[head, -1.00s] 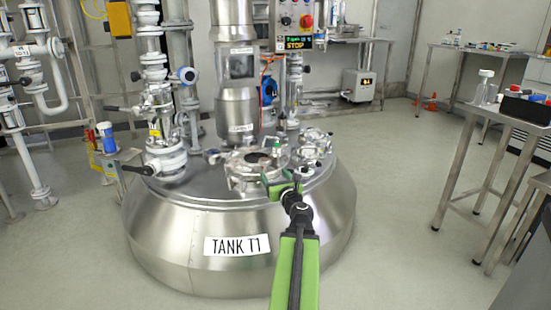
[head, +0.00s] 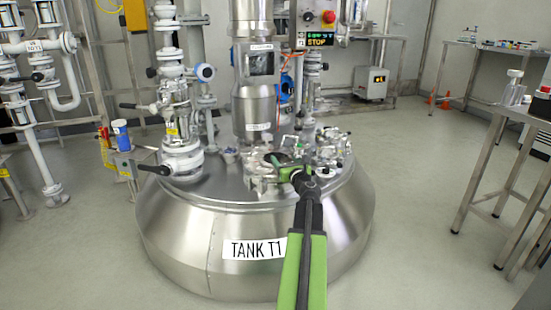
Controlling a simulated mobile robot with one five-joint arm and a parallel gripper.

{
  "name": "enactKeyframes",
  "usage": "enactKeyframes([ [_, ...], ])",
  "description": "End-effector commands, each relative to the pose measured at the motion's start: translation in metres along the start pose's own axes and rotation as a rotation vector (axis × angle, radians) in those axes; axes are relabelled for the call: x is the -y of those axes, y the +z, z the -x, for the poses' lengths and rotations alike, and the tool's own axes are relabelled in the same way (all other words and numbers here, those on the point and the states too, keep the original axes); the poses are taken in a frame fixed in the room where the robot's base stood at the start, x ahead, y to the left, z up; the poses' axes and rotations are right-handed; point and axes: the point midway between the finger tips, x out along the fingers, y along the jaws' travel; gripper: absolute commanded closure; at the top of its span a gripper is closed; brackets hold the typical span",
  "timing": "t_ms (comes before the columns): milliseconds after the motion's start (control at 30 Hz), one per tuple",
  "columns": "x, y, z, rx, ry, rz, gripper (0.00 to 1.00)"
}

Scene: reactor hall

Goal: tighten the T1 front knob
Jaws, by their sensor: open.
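The steel tank labelled TANK T1 (head: 185,235) stands in the middle of the head view. On its lid is a round hatch (head: 258,181) with a dark opening or glass and small clamps or knobs around its rim. Which of these is the front knob is too small to tell. My green gripper (head: 286,171) is open at the right front part of the hatch rim. My arm comes up from the bottom of the view. Whether the fingers touch or surround a knob cannot be told. The gripper and wrist hide part of the rim.
A valve stack (head: 181,130) with a black handle stands on the lid's left. A steel column (head: 255,105) rises behind the hatch, and a control panel (head: 318,28) reads STOP above. Fittings (head: 333,147) crowd the lid's right. A steel table (head: 519,115) stands right; floor between is clear.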

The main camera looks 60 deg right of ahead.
Motion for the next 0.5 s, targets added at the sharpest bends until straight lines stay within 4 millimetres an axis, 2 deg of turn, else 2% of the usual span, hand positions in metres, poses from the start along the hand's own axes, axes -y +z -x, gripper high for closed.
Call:
enactKeyframes([
  [333, -0.0002, 0.0, -0.0046, 0.0, 0.003, 0.0, 0.32],
  [500, -0.0007, 0.0, -0.0047, 0.0, 0.003, 0.0, 0.54],
])
